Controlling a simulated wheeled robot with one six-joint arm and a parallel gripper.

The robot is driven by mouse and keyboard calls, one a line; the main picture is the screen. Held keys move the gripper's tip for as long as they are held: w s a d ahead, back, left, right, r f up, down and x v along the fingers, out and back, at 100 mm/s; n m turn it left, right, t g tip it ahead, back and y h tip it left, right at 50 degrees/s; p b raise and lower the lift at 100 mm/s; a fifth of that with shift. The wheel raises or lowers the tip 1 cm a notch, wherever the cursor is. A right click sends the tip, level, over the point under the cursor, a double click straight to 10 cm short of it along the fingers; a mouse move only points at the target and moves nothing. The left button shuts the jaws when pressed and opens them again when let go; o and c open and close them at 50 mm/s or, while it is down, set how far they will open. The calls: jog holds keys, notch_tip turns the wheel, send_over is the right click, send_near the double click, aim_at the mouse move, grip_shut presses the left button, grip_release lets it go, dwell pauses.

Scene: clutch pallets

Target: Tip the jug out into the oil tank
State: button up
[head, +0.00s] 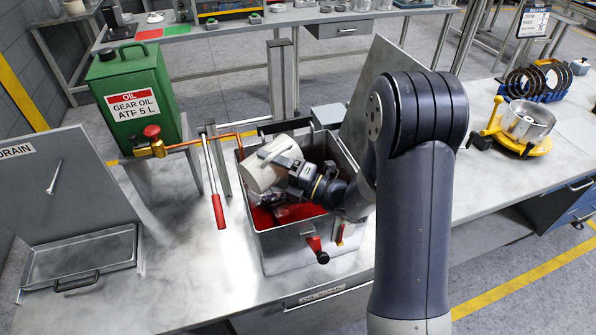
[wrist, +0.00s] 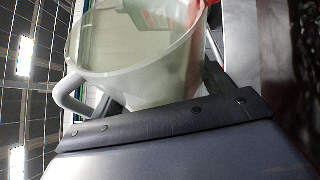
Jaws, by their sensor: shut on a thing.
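The off-white jug (head: 264,172) is in my gripper (head: 290,174), tipped on its side over the open grey tank (head: 283,243). Red liquid (head: 262,217) lies in this tank below the jug. In the wrist view the jug (wrist: 150,82) fills the middle, with its handle (wrist: 68,92) at the left and red at its rim at the top right. My gripper (wrist: 160,98) is shut on the jug, a finger on each side. Whether liquid is leaving the jug is unclear. A shiny, unclear shape shows under the jug.
A green gear oil can (head: 139,93) with a brass valve (head: 152,144) stands left of the tank. A red-handled tool (head: 217,208) is beside the tank. A drain tray (head: 82,258) is at the left. A yellow fixture (head: 520,128) is at the right.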

aim_at(292, 154)
jog(key=shift+w+d+r+m+t+y+p, duration=0.25)
jog(key=shift+r+m+t+p, duration=0.25)
jog(key=shift+m+p, duration=0.4)
jog(key=shift+w+d+r+m+t+y+p, duration=0.15)
jog(key=shift+d+r+m+t+p, duration=0.15)
jog(key=shift+r+m+p, duration=0.55)
dwell(0.8)
